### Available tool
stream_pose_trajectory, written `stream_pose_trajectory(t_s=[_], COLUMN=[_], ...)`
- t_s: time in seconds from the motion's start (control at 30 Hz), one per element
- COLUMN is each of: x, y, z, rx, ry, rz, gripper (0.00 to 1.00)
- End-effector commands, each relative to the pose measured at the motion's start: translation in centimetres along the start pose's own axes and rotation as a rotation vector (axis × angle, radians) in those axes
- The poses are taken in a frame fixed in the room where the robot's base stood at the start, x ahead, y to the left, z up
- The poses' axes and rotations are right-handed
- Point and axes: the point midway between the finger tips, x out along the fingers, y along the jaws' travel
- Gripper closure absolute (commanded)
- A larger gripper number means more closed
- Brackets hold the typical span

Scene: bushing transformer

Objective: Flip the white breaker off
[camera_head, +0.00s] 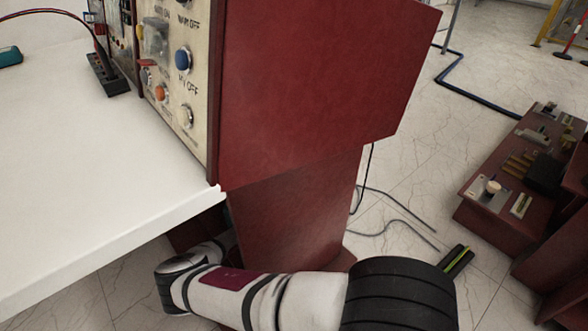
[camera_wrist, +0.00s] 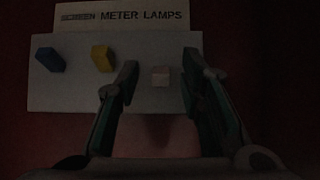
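The white breaker (camera_wrist: 160,76) is a small pale block on a light panel plate (camera_wrist: 60,98), seen dimly in the wrist view. A yellow breaker (camera_wrist: 102,58) and a blue breaker (camera_wrist: 50,60) sit to its left on the same plate. My gripper (camera_wrist: 159,66) is open, with one fingertip on each side of the white breaker and visible gaps between. Whether the fingers reach the plate's depth is unclear. In the head view the breakers and my gripper are hidden; my arm extends low beside the table.
A label reading "METER LAMPS" (camera_wrist: 145,16) is above the plate. In the head view, a red cabinet (camera_head: 310,70) with a control panel (camera_head: 180,80) stands by a white table (camera_head: 80,180). Cables (camera_head: 395,222) lie on the floor; red benches (camera_head: 490,195) stand at right.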

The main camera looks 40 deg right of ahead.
Motion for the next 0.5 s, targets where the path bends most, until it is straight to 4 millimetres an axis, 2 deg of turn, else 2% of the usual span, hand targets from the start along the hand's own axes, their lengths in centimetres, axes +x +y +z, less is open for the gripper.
stream_pose_trajectory(t_s=[0.3, 0.5], x=[-6.2, -9.5], y=[0.0, 0.0], z=[-0.1, -0.1], rx=[0.001, 0.0], ry=[0.003, 0.003], rz=[0.001, 0.001], gripper=[0.65, 0.65])
